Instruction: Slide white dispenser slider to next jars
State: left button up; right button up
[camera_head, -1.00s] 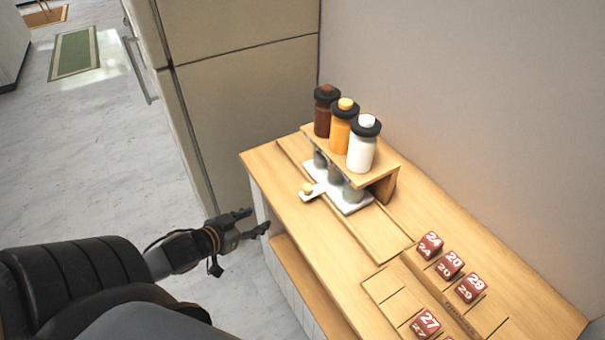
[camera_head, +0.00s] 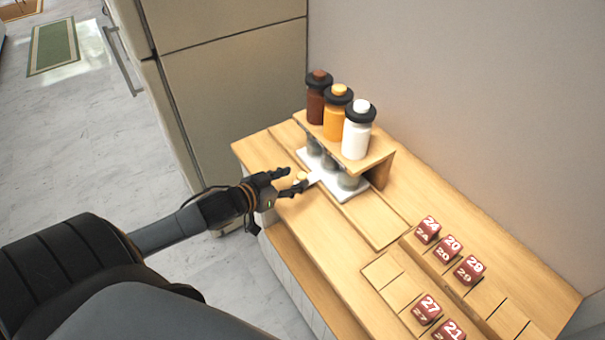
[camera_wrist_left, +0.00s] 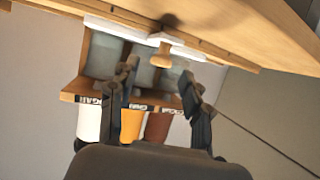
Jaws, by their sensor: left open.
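The white dispenser slider (camera_head: 343,188) lies flat on the wooden cart top under a small raised shelf. Its handle ends in a round tan knob (camera_head: 300,178), which also shows in the left wrist view (camera_wrist_left: 160,58). Three jars stand on the shelf: a brown jar (camera_head: 316,104), an orange jar (camera_head: 336,118) and a white jar (camera_head: 356,138). My left gripper (camera_head: 286,183) is open at the knob, with its fingers on either side of it. In the left wrist view the gripper (camera_wrist_left: 158,82) shows the knob between its fingertips; contact cannot be told. My right gripper is not in view.
The wooden shelf (camera_head: 372,158) overhangs the slider. Red numbered cubes (camera_head: 450,246) sit in the slots at the cart's right. A beige cabinet (camera_head: 235,90) stands at the cart's left end, and a wall is behind.

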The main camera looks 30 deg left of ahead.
aim_at(301, 175)
pick_arm(q)
jog(key=shift+x, duration=2.4)
jog(key=shift+s, duration=0.1)
grip_shut()
